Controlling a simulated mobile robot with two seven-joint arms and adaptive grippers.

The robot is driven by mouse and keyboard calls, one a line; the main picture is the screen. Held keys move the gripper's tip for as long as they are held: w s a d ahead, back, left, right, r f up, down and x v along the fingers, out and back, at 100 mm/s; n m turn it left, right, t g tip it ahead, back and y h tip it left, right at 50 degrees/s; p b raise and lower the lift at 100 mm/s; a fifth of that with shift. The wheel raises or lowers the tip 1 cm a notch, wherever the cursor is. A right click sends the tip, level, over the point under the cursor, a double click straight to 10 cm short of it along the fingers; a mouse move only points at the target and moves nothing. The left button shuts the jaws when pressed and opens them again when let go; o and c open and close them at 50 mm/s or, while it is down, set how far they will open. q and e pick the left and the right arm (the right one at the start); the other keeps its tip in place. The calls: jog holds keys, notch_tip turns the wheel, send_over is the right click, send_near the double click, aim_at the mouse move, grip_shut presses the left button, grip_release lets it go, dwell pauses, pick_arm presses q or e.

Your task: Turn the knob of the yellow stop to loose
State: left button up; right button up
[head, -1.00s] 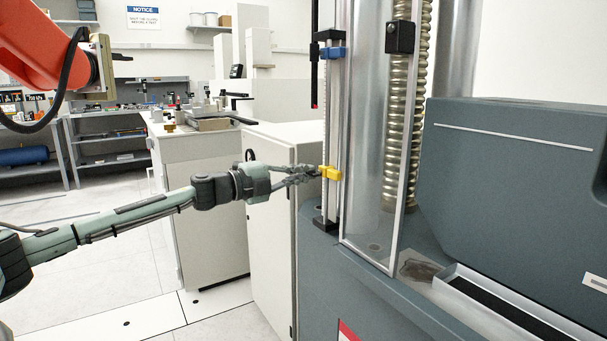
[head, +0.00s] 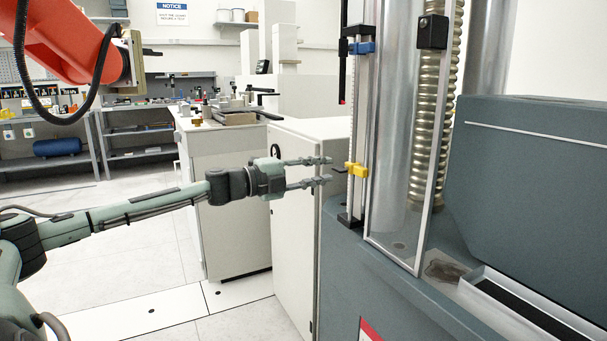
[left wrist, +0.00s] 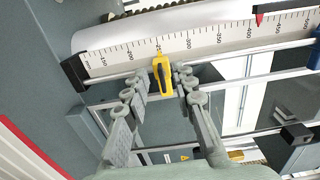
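The yellow stop (head: 356,170) sits low on the upright rail at the left of the testing machine. In the left wrist view the yellow stop (left wrist: 161,74) is on the rail beside the scale, with its knob end pointing toward my gripper. My left gripper (head: 328,171) is open and empty. Its fingertips are just left of the stop in the head view, and they stand to either side of the stop's line in the left wrist view (left wrist: 156,84). I cannot tell whether the knob is tight or loose. My right gripper is not in view.
A blue stop (head: 361,48) is higher on the same rail. A clear guard (head: 397,150) stands right of the rail. A white cabinet (head: 298,220) is behind my left gripper. An orange robot arm (head: 65,45) hangs at the upper left.

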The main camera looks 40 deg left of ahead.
pick_arm(q)
jog(key=shift+v, duration=2.45)
